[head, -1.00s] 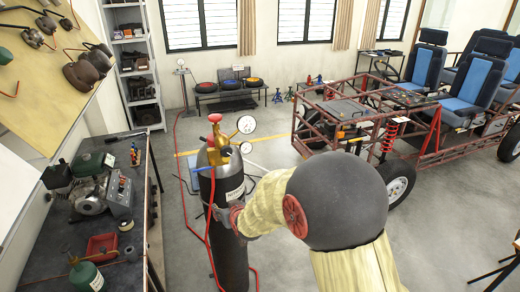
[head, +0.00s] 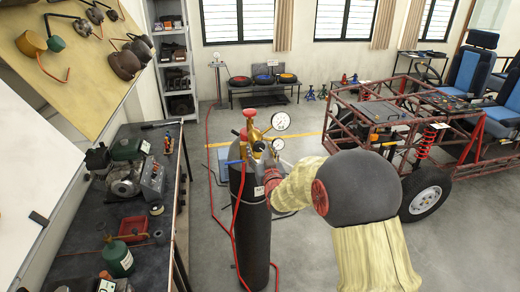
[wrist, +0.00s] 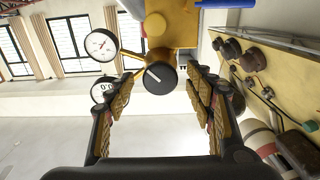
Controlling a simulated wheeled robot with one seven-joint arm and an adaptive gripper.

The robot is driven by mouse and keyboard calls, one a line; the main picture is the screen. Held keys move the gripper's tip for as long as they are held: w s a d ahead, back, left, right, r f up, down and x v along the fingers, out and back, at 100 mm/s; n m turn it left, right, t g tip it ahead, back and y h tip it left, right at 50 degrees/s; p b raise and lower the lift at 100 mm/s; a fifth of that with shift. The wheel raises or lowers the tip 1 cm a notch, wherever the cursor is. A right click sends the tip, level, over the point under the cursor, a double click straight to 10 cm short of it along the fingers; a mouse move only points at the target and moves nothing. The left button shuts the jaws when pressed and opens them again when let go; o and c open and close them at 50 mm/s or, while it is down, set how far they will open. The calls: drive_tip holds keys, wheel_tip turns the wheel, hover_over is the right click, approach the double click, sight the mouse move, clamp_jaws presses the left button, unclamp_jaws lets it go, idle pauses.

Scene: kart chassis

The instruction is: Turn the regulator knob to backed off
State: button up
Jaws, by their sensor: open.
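The regulator knob (wrist: 160,77) is black and round with a white pointer line slanting toward the upper left in the wrist view. It sits on the brass regulator body (wrist: 172,22). My gripper (wrist: 160,90) is open, with one finger on each side of the knob, and nothing is clamped. I cannot tell how deep the knob lies between the fingertips. In the head view the regulator (head: 258,143) tops a dark gas cylinder (head: 250,230). My gripper (head: 270,168) is just below the gauges there, and the knob cannot be made out.
Two white dial gauges, an upper one (head: 280,121) and a lower one (head: 278,144), stick out close to my gripper. A blue handle (wrist: 225,3) is at the wrist view's top. A red hose (head: 211,150) hangs beside the cylinder. A workbench (head: 75,235) stands left; the kart frame (head: 400,120) is right.

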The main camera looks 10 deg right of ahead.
drive_tip(key=shift+w, duration=0.65)
drive_tip(key=c, duration=0.3)
drive_tip(key=c, duration=0.8)
drive_tip(key=shift+c, duration=0.3)
